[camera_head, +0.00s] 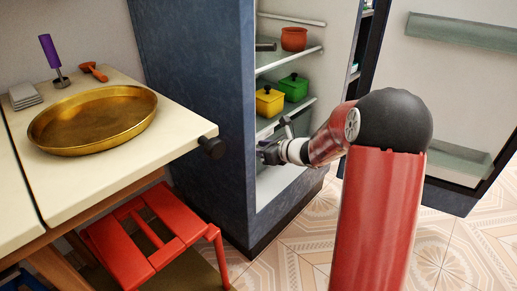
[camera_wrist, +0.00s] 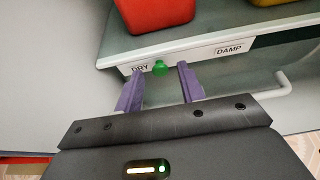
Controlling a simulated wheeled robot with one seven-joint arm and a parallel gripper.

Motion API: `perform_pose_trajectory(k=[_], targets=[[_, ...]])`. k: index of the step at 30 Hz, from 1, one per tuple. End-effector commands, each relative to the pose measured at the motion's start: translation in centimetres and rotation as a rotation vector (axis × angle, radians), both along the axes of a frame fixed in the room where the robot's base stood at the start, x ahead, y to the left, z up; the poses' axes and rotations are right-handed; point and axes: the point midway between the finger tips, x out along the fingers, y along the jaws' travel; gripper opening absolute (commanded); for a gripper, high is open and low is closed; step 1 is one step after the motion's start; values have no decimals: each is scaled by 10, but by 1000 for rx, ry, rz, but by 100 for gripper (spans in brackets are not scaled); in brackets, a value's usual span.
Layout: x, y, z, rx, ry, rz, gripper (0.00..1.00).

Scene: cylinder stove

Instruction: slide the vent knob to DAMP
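The vent knob (camera_wrist: 160,67) is a small green knob on the front edge of a shelf in the open fridge. In the wrist view it sits just right of the DRY label (camera_wrist: 140,69), and the DAMP label (camera_wrist: 229,49) is further right along the same strip. My gripper (camera_wrist: 160,78) is open, with its two purple fingers apart and the knob showing between and just beyond their tips. I cannot tell whether a finger touches it. In the head view my gripper (camera_head: 268,150) reaches into the fridge, and the knob cannot be made out there.
A red container (camera_wrist: 155,12) stands on the shelf above the strip. In the head view, yellow (camera_head: 269,101) and green (camera_head: 293,87) pots stand on a shelf. The open fridge door (camera_head: 440,90) is at right. A counter with a brass pan (camera_head: 93,119) and a red stool (camera_head: 150,235) are at left.

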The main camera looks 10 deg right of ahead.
Motion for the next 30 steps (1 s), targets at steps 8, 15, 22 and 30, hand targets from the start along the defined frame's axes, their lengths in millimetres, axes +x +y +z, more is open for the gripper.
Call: perform_pose_trajectory(k=[8, 15, 22, 30], targets=[[5, 3, -2, 0, 0, -1, 39], [5, 3, -2, 0, 0, -1, 18], [4, 3, -2, 0, 0, -1, 0], [15, -11, 0, -1, -1, -3, 0]])
